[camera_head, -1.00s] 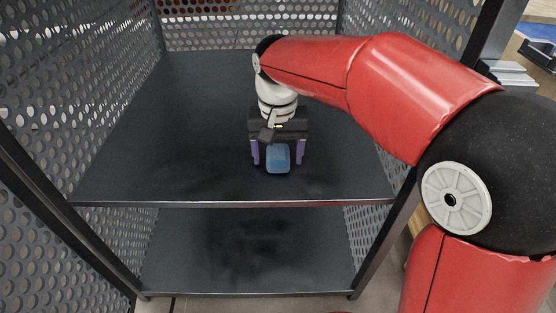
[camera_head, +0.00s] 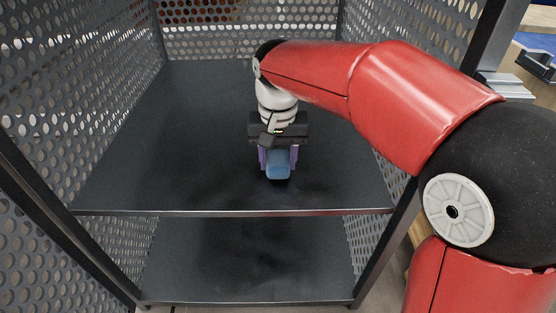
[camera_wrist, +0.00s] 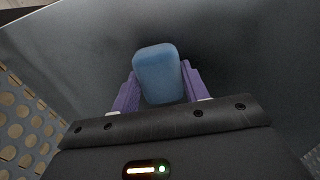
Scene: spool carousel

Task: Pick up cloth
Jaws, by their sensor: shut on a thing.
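The cloth (camera_head: 278,166) is a small light-blue block-like piece with rounded corners. It sits over the upper shelf of the dark rack, near the shelf's middle. My gripper (camera_head: 279,160) points down at it, with purple fingers on its left and right sides. In the wrist view the cloth (camera_wrist: 159,74) stands between the two purple fingers of my gripper (camera_wrist: 160,84), which are shut on it. I cannot tell for sure whether its underside touches the shelf.
The upper shelf (camera_head: 150,165) is otherwise bare, with a front edge below the gripper. A lower shelf (camera_head: 200,270) lies beneath. Perforated walls (camera_head: 50,120) close the left, right and back. A bench with a blue top (camera_head: 535,42) stands outside at upper right.

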